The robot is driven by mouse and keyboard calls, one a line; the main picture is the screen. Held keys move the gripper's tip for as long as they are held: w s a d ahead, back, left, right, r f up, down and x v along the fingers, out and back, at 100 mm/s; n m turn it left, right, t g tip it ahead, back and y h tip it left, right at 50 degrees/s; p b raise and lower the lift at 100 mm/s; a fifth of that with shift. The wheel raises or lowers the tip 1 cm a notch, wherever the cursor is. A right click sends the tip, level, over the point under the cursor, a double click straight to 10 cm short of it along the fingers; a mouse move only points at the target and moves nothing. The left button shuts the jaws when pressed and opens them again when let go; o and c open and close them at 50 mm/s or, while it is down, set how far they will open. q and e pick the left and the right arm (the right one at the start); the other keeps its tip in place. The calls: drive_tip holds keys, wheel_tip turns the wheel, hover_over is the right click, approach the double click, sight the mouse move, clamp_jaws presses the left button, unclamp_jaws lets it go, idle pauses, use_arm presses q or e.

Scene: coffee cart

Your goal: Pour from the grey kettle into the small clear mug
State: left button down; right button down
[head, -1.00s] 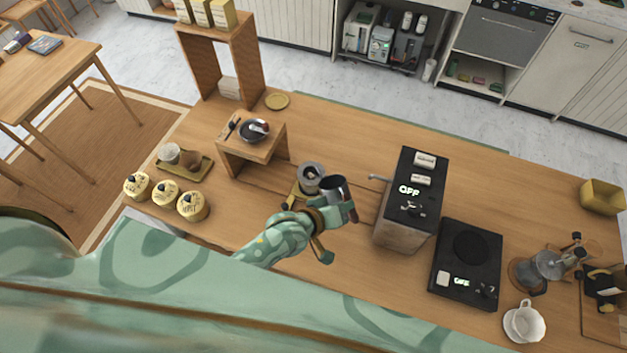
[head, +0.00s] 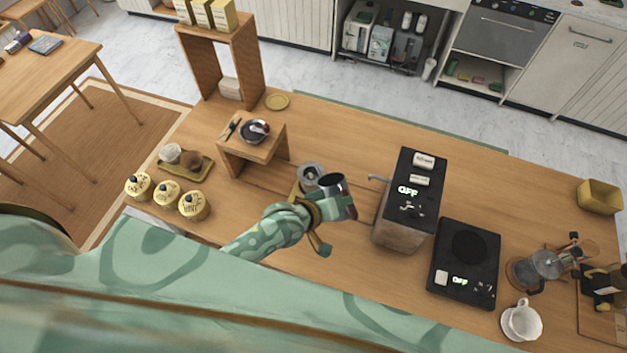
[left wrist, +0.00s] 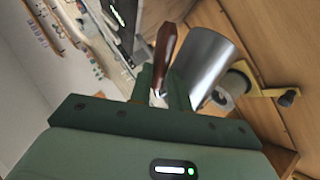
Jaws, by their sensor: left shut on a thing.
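My left gripper (head: 343,206) is shut on the grey kettle (head: 333,184), a metal vessel with a dark open mouth. In the left wrist view its grey body (left wrist: 204,62) and brown handle (left wrist: 164,55) show just beyond the jaws. It is held above the counter; how far it tilts is unclear. A pale grey round vessel (head: 311,173) on a yellowish base is just beside and behind the kettle, partly hidden. I cannot tell if it is the small clear mug. A pale cup (head: 170,153) stands on a small tray at the left. My right gripper is not in view.
A black-topped machine (head: 421,185) stands right of the kettle, with a black hot plate (head: 466,262) beyond it. A small wooden stand (head: 262,147) is to the left, with several yellow jars (head: 194,204). A white cup (head: 522,320) and glass pot (head: 546,263) are far right.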

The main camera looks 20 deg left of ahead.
use_arm(q)
drive_tip(key=shift+r, duration=0.2)
idle(0.3)
drive_tip(key=shift+w+a+r, duration=0.15)
drive_tip(key=shift+r, duration=0.05)
idle(1.2)
drive_tip(key=shift+s+d+f+m+b, duration=0.2)
drive_tip(key=shift+d+f+b, duration=0.1)
drive_tip(key=shift+f, duration=0.2)
drive_tip(key=shift+s+d+f+m+b, duration=0.15)
drive_tip(key=shift+f+b, duration=0.1)
drive_tip(key=shift+f, duration=0.2)
drive_tip(key=shift+w+a+r+p, duration=0.1)
drive_tip(key=shift+a+r+p, duration=0.05)
drive_tip(key=shift+r+p, duration=0.35)
drive_tip(key=shift+f, duration=0.1)
